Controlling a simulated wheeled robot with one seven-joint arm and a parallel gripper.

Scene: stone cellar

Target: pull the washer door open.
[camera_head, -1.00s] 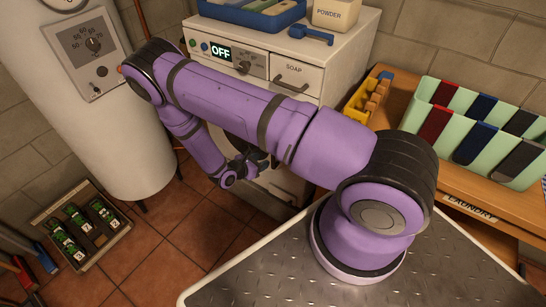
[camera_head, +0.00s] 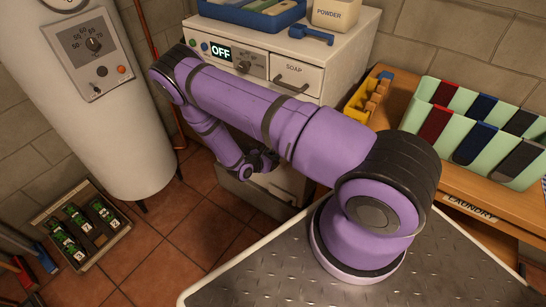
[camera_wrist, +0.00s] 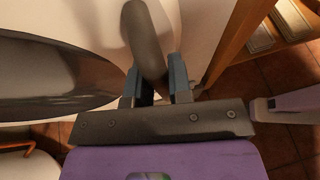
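The white washer (camera_head: 306,83) stands behind my arm in the head view, its display reading OFF. My arm hides most of its front and its round door there. In the wrist view the dark door glass (camera_wrist: 50,75) fills the left side, with a pale surface above it. The grey curved door handle (camera_wrist: 146,35) runs down between my fingers. My gripper (camera_wrist: 158,82) has one finger on each side of the handle, with little or no gap, and looks shut on it. In the head view my gripper (camera_head: 262,160) is low before the washer, partly hidden. I cannot tell whether the door stands ajar.
A white boiler (camera_head: 90,110) stands left of the washer. The wooden laundry table (camera_head: 470,208) with green bins (camera_head: 470,125) is to the right. Tiled floor between crate and washer is clear.

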